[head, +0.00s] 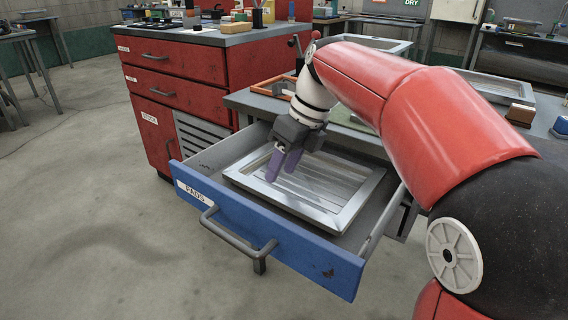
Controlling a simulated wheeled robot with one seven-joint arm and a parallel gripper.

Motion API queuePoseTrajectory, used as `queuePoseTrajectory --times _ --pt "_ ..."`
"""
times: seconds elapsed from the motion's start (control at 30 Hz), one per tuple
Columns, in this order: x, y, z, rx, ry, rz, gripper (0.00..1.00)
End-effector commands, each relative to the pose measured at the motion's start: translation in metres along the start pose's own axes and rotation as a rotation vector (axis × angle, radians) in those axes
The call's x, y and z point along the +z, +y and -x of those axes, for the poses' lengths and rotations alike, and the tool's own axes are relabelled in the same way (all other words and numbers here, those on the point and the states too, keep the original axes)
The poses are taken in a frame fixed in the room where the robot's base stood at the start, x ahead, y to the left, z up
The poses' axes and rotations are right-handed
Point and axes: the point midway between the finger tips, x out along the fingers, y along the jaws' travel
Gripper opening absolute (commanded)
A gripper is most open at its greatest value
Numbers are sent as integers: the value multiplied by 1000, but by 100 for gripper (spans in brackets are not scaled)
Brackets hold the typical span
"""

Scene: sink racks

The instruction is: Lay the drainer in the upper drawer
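The drainer (345,217), a rectangular metal tray with a raised frame and ribbed middle, lies inside the pulled-out upper drawer (262,238). It looks roughly flat, set slightly askew between the drawer walls. The drawer has a blue front, a "PADS" label and a grey bar handle (232,238). My gripper (283,174) points down over the left part of the drainer. Its two purple fingers show a small gap between them, with nothing visible held. Whether the fingertips touch the drainer cannot be told. My gripper and arm hide part of the drainer's far edge.
A red cabinet (185,95) with shut drawers stands to the left, with small items on its top. The grey worktop (250,101) behind the open drawer carries an orange-framed tray (272,86) and other trays. Open floor lies in front and to the left.

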Motion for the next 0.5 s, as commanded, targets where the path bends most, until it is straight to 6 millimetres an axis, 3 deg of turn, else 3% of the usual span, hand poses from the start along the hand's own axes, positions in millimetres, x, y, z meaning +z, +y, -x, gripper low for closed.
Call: queuePoseTrajectory --times 0.27,0.5 --pt "1 0 9 -2 -2 0 45" --pt "1 0 56 -3 -3 -1 45"
